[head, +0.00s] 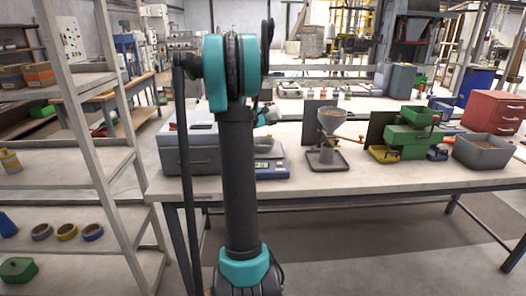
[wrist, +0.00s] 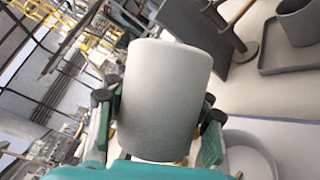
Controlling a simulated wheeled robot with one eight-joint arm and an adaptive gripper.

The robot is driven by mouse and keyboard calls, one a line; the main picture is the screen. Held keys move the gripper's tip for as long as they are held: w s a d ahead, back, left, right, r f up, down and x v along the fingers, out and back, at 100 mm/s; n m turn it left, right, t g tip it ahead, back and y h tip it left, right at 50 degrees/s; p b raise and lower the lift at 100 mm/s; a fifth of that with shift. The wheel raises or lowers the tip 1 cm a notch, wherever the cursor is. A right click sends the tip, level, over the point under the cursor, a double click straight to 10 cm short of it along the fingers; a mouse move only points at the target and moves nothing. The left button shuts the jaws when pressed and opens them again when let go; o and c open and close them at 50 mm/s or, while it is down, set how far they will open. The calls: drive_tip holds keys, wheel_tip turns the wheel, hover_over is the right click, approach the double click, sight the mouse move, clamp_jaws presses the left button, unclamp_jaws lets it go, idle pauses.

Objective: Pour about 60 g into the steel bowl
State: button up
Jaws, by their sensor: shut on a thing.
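My gripper (wrist: 160,118) is shut on a plain grey cup (wrist: 162,85), with a finger on each side of it. The cup's contents do not show. A pale round dish (wrist: 248,163), which looks like the bowl, is at the lower right of the wrist view, partly hidden by a finger. In the head view my arm covers most of the gripper and cup. The blue-grey scale (head: 274,172) is on the table just right of my arm.
A hopper (head: 333,120) of pellets stands over a tray (head: 327,166) holding a small grey cup (wrist: 300,22). A green machine (head: 412,137), a grey pellet bin (head: 481,151) and a red drawer box (head: 494,112) are farther right. A grey case (head: 190,152) stands left of my arm.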

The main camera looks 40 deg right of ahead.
drive_tip(key=shift+w+a+r+n+h+p, duration=0.1)
drive_tip(key=shift+r+n+h+p, duration=0.05)
drive_tip(key=shift+r+n+p, duration=0.2)
drive_tip(key=shift+w+a+r+n+h+p, duration=0.15)
drive_tip(key=shift+r+n+p, duration=0.15)
drive_tip(key=shift+r, duration=0.15)
idle(2.5)
drive_tip(key=shift+d+f, duration=0.1)
